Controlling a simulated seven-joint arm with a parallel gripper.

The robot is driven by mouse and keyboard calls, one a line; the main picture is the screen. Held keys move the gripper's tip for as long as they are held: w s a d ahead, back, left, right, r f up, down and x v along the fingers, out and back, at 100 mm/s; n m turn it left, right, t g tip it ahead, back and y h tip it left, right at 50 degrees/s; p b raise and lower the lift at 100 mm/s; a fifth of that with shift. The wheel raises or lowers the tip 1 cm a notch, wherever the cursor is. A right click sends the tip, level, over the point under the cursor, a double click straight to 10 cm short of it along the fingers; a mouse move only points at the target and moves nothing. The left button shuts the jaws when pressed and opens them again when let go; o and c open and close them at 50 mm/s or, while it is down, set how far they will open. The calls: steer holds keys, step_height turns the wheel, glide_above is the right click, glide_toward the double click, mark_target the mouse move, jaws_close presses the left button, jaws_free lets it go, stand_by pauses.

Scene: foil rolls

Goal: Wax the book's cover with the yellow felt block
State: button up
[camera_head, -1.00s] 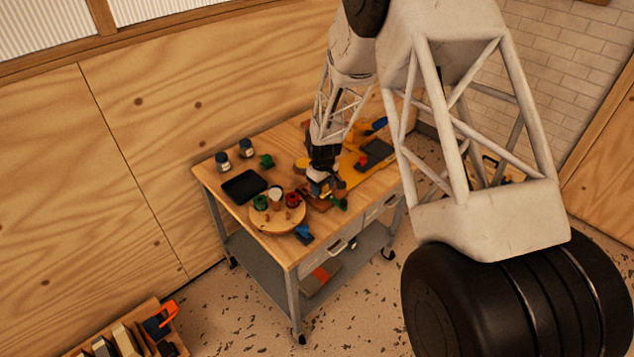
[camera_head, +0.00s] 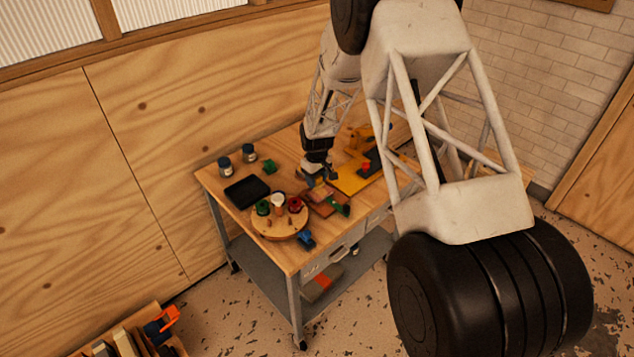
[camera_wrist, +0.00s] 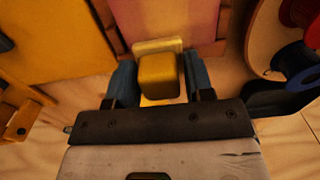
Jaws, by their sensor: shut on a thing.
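The yellow felt block (camera_wrist: 160,76) is held between the two blue-grey fingers of my gripper (camera_wrist: 159,85) in the wrist view. A wider, paler yellow part shows just beyond its top. The book (camera_wrist: 190,14) has a pinkish-red cover and lies ahead of the block; I cannot tell whether block and cover touch. In the head view my gripper (camera_head: 317,178) is low over the table, at the far edge of the reddish-brown book (camera_head: 324,202). The block cannot be made out there.
A round wooden stand (camera_head: 281,233) with coloured spools stands left of the book. A yellow mat (camera_head: 349,181) lies to its right. A black tray (camera_head: 246,191), two jars (camera_head: 237,157) and a green piece (camera_head: 269,167) sit farther left. A green-and-black item (camera_head: 341,210) lies by the book.

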mark_target(327, 193)
steer(key=shift+s+d, duration=1.65)
steer(key=shift+s, duration=0.05)
steer(key=shift+s+d, duration=0.2)
steer(key=shift+d, duration=0.05)
steer(key=shift+s+d+r, duration=0.15)
steer(key=shift+s+d, duration=0.35)
steer(key=shift+w+r, duration=0.1)
steer(key=shift+r, duration=0.6)
step_height(327, 193, up, 6)
steer(key=shift+r, duration=0.15)
steer(key=shift+a, duration=0.1)
steer(key=w+a, duration=0.2)
steer(key=a, duration=0.4)
steer(key=shift+w+a, duration=0.2)
steer(key=shift+w, duration=0.2)
